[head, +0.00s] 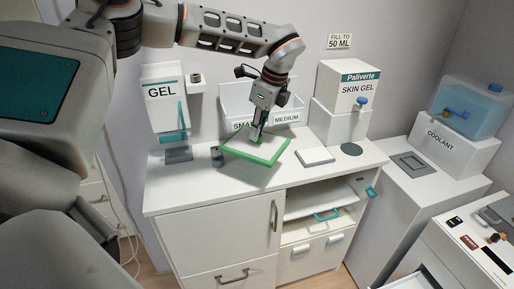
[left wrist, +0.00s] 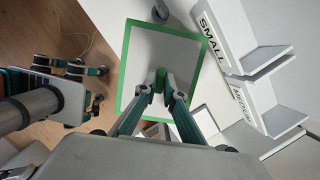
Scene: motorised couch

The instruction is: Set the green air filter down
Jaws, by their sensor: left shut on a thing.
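The green air filter (head: 246,153) is a flat square panel with a green frame and a grey face. In the head view it is over the white cabinet top, tilted, and I cannot tell whether it touches the surface. My left gripper (head: 257,136) comes down from above and is shut on it at a green grip near its middle. In the left wrist view the filter (left wrist: 127,62) lies beyond the fingertips (left wrist: 160,88), which close on the green tab.
The white cabinet top (head: 170,200) has bare room at the front left. A small dark cylinder (head: 216,156) stands left of the filter, and a white flat block (head: 314,156) lies to the right. Behind are the SMALL/MEDIUM bin (head: 232,97), GEL dispenser (head: 160,110) and SKIN GEL box (head: 350,84).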

